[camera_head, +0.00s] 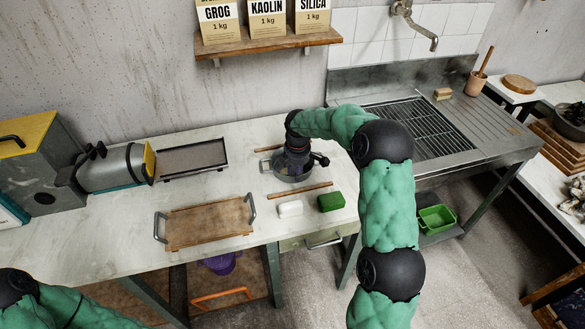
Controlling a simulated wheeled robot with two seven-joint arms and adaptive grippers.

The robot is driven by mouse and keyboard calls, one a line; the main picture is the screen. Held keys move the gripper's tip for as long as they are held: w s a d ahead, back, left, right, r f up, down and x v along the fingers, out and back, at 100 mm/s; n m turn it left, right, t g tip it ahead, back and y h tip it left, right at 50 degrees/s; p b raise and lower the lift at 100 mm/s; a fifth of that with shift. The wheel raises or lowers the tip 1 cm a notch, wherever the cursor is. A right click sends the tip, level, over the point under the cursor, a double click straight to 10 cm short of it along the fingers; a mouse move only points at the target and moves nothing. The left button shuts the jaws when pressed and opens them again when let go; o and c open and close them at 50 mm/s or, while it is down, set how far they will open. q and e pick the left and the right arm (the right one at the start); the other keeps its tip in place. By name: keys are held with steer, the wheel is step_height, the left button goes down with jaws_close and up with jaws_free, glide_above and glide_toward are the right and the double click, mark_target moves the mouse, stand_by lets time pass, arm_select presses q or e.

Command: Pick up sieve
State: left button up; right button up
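A round grey metal vessel (291,176) that looks like the sieve sits on the white worktable, right of its middle. My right arm reaches over it from the right, and my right gripper (294,164) points down at or inside it. The wrist hides most of the fingers, so I cannot tell whether they are open or touch the rim. A dark knob-like part shows at the right of the vessel. My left arm shows only at the bottom left corner; its gripper is out of view.
A wooden tray (205,224) with handles and a grey machine (115,168) stand to the left. A sink (425,130) is at right.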

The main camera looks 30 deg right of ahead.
steer(key=f, duration=0.1)
steer(key=f+b, duration=0.1)
steer(key=f, duration=0.2)
steer(key=shift+w+d+f+b, duration=0.1)
steer(key=shift+w+f+b, duration=0.15)
steer(key=shift+b, duration=0.1)
steer(key=shift+r, duration=0.15)
jaws_close()
steer(key=shift+r, duration=0.1)
